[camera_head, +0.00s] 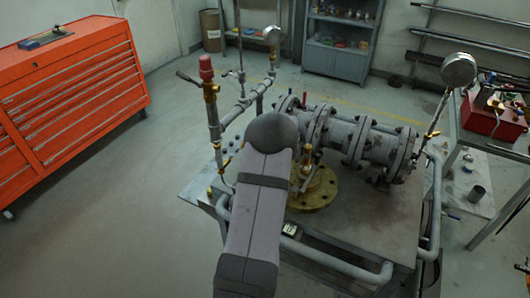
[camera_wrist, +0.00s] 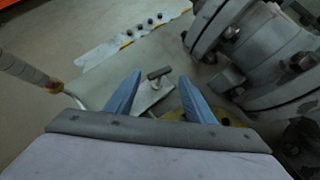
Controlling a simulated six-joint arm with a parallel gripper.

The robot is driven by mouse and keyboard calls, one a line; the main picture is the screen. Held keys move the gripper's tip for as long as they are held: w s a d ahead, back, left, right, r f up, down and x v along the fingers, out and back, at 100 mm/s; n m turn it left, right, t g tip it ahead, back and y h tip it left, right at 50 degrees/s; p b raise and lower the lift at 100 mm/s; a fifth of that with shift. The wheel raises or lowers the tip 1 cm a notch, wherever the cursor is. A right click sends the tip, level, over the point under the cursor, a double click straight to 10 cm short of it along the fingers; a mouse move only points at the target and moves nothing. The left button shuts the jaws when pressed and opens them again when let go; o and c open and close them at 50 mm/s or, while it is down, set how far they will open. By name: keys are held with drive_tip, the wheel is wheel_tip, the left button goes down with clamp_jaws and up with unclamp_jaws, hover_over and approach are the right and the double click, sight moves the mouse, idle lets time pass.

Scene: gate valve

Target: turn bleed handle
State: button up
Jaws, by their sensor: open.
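A small dark T-shaped handle (camera_wrist: 159,73) on a short stem shows in the wrist view, above a light grey plate-like part (camera_wrist: 152,97). It looks like the bleed handle. My gripper (camera_wrist: 160,76) is open, with one blue finger on each side of the handle in the picture. I see no contact, and the depth gap between fingertips and handle is hard to judge. In the head view my arm covers the middle of the valve assembly (camera_head: 352,140), and I cannot make out the gripper or this handle there.
A flanged pipe body (camera_wrist: 255,55) stands close on the right in the wrist view, and a thin pipe (camera_wrist: 25,70) is on the left. In the head view, a riser with a red cap (camera_head: 206,69) and a round gauge (camera_head: 459,70) flank the assembly. A red tool cabinet (camera_head: 75,90) stands left.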

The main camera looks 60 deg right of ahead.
drive_tip(key=shift+p+x, duration=0.55)
drive_tip(key=shift+x, duration=1.7)
drive_tip(key=shift+r, duration=0.1)
drive_tip(key=c, duration=1)
